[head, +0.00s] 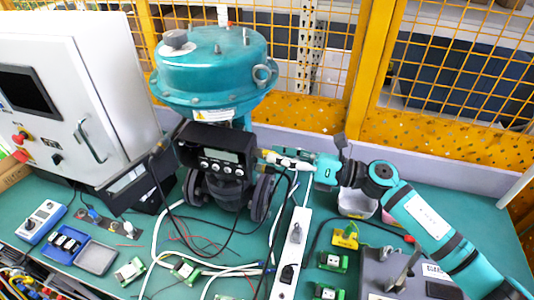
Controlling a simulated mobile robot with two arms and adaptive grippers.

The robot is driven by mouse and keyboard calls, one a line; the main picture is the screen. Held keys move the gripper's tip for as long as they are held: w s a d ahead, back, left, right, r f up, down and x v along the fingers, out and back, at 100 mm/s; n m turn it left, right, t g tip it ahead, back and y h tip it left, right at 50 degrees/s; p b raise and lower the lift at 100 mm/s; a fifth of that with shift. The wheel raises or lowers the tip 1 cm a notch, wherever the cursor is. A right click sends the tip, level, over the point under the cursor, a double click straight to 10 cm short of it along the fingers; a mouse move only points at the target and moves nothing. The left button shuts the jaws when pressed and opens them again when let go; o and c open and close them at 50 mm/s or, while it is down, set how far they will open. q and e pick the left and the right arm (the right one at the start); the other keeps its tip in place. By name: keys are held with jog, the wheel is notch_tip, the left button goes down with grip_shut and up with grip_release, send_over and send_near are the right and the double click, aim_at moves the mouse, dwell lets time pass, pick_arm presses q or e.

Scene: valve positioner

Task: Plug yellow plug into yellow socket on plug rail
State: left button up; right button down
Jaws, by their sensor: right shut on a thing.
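My right gripper (275,157) reaches in from the right, beside the dark positioner box with a display (217,160). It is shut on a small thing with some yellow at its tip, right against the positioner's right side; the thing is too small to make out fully. A yellow block (345,237) sits on the green table to the lower right, apart from the gripper; I cannot tell if it is a plug or a socket. A white strip (290,250) with dark sockets or plugs runs beside it. My left gripper is not in view.
A teal valve actuator (213,65) stands behind the positioner. A white-grey cabinet (75,95) is at the left. Loose cables and several green boards (333,261) lie in front. A grey case (392,278) is at the lower right. A yellow mesh fence (450,70) closes the back.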

jog(key=shift+d, duration=0.15)
jog(key=shift+s+d+f+b, duration=0.15)
jog(key=shift+d+b, duration=0.2)
jog(key=shift+d, duration=0.5)
jog(key=shift+s+d+r+b, duration=0.1)
jog(key=shift+s+d+b, duration=0.15)
jog(key=shift+d, duration=0.6)
jog(key=shift+s+d+f+b, duration=0.1)
jog(key=shift+d+b, duration=0.3)
jog(key=shift+d, duration=0.45)
jog(key=shift+d, duration=0.1)
